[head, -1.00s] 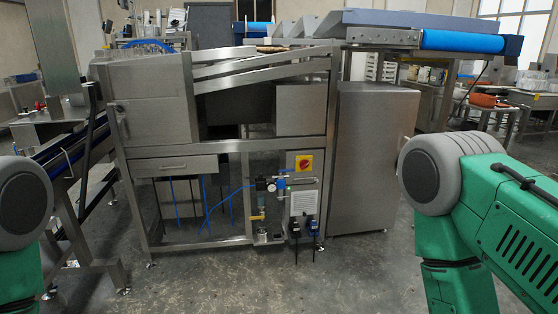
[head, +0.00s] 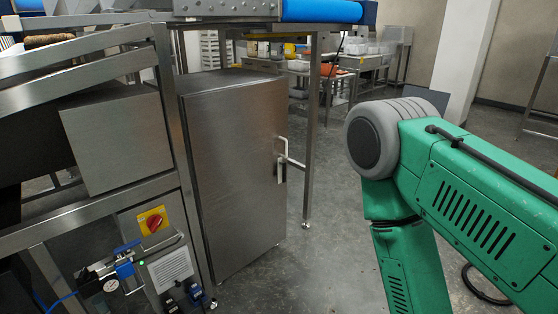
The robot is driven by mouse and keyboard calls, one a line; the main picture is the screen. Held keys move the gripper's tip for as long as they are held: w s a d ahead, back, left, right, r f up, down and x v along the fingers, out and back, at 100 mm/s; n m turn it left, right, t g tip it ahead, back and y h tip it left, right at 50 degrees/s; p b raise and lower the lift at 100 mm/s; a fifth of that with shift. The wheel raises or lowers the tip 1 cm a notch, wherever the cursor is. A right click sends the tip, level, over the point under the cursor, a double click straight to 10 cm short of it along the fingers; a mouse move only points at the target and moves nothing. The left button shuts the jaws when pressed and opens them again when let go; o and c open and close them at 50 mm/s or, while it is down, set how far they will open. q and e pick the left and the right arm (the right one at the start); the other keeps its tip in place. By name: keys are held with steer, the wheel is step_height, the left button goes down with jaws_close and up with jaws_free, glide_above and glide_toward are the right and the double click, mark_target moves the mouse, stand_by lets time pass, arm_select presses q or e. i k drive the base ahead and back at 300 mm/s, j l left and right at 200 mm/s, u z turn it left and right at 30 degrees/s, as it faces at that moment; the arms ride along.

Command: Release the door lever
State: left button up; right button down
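A closed steel cabinet door (head: 240,175) faces me left of centre in the head view. Neither of my grippers is in view.
A steel machine frame (head: 95,215) with a red and yellow rotary switch (head: 152,220) and a pressure gauge (head: 111,285) stands left of the cabinet. A table leg (head: 310,140) rises just right of the lever. Bare floor (head: 325,265) lies in front.

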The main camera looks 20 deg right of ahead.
mark_target(281, 162)
steer(key=i+l+u, duration=0.15)
steer(key=i+l, duration=0.15)
steer(key=i+l+u, duration=0.15)
steer(key=i+l, duration=0.2)
steer(key=i+l+u, duration=0.1)
steer(key=i+l, duration=0.15)
steer(key=l, duration=0.2)
steer(key=i+l+u, duration=0.15)
steer(key=i+l, duration=0.15)
steer(key=l, duration=0.15)
steer(key=i+l+u, duration=0.15)
steer(key=l, duration=0.3)
steer(key=i, duration=0.1)
